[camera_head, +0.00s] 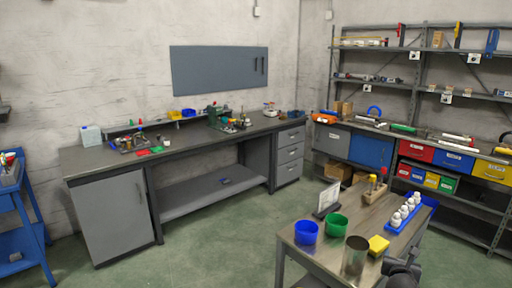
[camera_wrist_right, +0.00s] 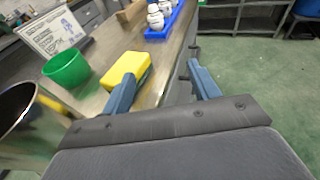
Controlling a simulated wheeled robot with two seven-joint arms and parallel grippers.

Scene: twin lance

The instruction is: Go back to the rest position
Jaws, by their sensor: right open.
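My right gripper (camera_wrist_right: 163,88) is open in the right wrist view, with nothing between its fingers. It is at the right edge of the small table (camera_wrist_right: 165,50); the table edge and green floor show between the fingers. In the head view my right gripper (camera_head: 404,279) is only a dark shape at the bottom edge. A yellow block (camera_wrist_right: 127,69) lies on the table beyond the left-hand finger; whether they touch I cannot tell. It also shows in the head view (camera_head: 378,245). My left gripper is not in view.
On the small table stand a metal cylinder (camera_head: 355,255), a green cup (camera_head: 336,225), a blue cup (camera_head: 306,232), a sign (camera_head: 328,198), a wooden holder with tools (camera_head: 375,192) and a blue rack with white bottles (camera_head: 404,215). Green floor (camera_head: 225,240) is clear to the left.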

